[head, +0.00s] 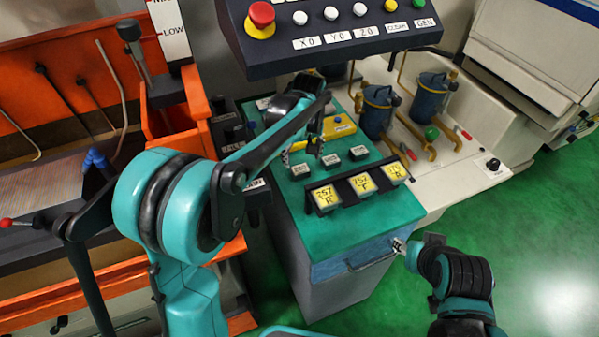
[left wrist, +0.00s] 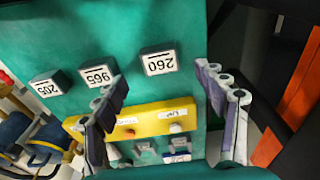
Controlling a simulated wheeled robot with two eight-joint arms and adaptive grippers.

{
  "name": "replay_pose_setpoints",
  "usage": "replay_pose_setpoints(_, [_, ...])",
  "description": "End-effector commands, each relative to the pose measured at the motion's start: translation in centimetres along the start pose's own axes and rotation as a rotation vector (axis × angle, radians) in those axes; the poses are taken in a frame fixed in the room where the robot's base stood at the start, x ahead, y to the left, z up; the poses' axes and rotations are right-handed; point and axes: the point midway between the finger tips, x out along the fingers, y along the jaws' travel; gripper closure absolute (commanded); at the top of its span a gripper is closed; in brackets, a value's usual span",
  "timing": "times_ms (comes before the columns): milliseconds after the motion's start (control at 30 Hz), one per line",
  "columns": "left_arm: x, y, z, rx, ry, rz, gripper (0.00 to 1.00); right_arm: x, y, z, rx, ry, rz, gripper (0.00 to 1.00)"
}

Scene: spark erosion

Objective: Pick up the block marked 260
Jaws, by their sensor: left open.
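The block marked 260 (left wrist: 160,62) is small and dark with a white numbered top. It stands on the teal cabinet top, at the end of a row with blocks marked 965 (left wrist: 98,78) and 205 (left wrist: 45,88). In the head view, the 260 block (head: 300,171) is the leftmost of the row. My left gripper (head: 302,150) is open and empty over the cabinet top; in the left wrist view its fingers (left wrist: 165,88) straddle the line to the 260 block, with the block beyond their tips. My right gripper (head: 399,246) is by the cabinet's front; its opening is unclear.
A yellow box (head: 338,127) lies behind the row. A black rack (head: 343,190) with yellow tags stands in front of it. A control panel (head: 330,30) overhangs the back. Blue canisters (head: 377,112) stand right; an orange frame (head: 195,95) is left.

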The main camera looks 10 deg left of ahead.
Motion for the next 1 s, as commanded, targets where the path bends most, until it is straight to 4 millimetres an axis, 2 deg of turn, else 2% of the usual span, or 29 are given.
replay_pose_setpoints(167, [1.8,0.0,-0.1,-0.001,0.001,0.001,0.28,0.6,0.0,0.4,0.000,0.000,0.000,0.60])
replay_pose_setpoints(400, [5.4,0.0,-0.1,0.000,0.002,0.001,0.28,1.8,0.0,1.2,0.000,0.000,0.000,0.60])
replay_pose_setpoints(633, [5.6,0.0,-0.1,0.000,0.002,0.001,0.28,1.7,0.0,1.2,0.000,0.000,0.000,0.60])
replay_pose_setpoints(667, [5.6,0.0,-0.1,0.000,0.002,0.001,0.31,1.7,0.0,1.2,0.000,0.000,0.000,0.60])
replay_pose_setpoints(900, [5.6,0.0,-0.1,0.000,0.002,0.001,0.94,1.7,0.0,1.2,0.000,0.000,0.000,0.60])
replay_pose_setpoints(933, [5.6,0.0,-0.1,0.000,0.002,0.001,1.00,1.7,0.0,1.2,0.000,0.000,0.000,0.60])
replay_pose_setpoints(1000, [5.6,0.0,-0.1,0.000,0.002,0.001,1.00,1.7,0.0,1.2,0.000,0.000,0.000,0.60])
